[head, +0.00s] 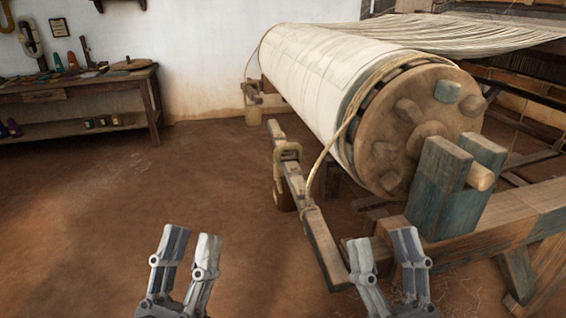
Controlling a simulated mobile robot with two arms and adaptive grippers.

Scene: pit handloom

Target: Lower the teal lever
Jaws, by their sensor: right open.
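A large warp beam (325,75) wrapped in pale threads ends in a round wooden disc (425,130) with stubby pegs. One peg (447,91) on its rim is worn teal. The beam's axle rests between worn teal posts (440,190). A long wooden bar (320,245) slants below the beam, with a rope running up from it to the disc. I cannot tell for sure which part is the teal lever. My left gripper (192,234) is open and empty over the floor. My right gripper (383,237) is open and empty, in front of the posts, apart from them in the picture.
A weight-like block (284,193) hangs on the bar. A heavy wooden frame beam (510,220) runs along the right. A workbench (75,88) with tools stands at the back left. The earthen floor (130,200) on the left is clear.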

